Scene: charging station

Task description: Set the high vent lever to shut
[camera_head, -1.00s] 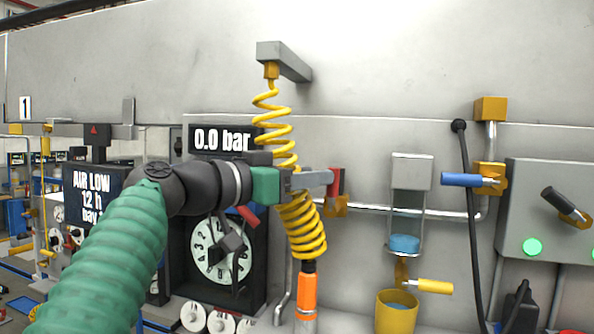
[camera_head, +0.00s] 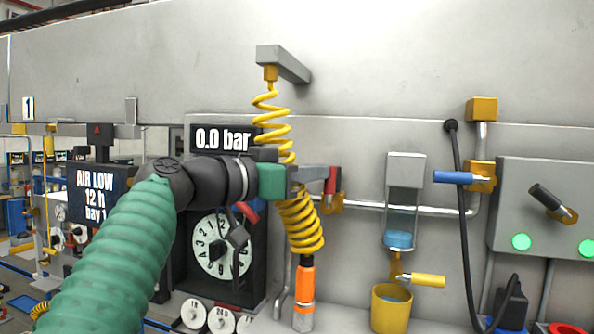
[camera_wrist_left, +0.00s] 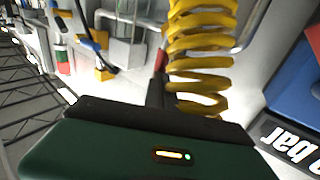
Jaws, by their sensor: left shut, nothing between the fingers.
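A short red lever (camera_head: 331,181) stands upright above a yellow valve (camera_head: 333,203) on the grey wall pipe. No label shows, so I cannot tell for certain that it is the high vent lever. My left gripper (camera_head: 322,173) is shut and empty, its grey fingers pointing right in front of the coiled hose. Its tips are at the red lever in the picture and hide part of it; I cannot tell whether they touch. In the left wrist view the red lever (camera_wrist_left: 161,59) shows partly behind the dark fingers. My right gripper is not in view.
A yellow coiled hose (camera_head: 302,225) hangs right by my left gripper. A display (camera_head: 222,139) reads 0.0 bar above a dial (camera_head: 218,250). To the right are a blue lever (camera_head: 453,177), a clear filter bowl (camera_head: 401,211) and a yellow lever (camera_head: 428,281).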

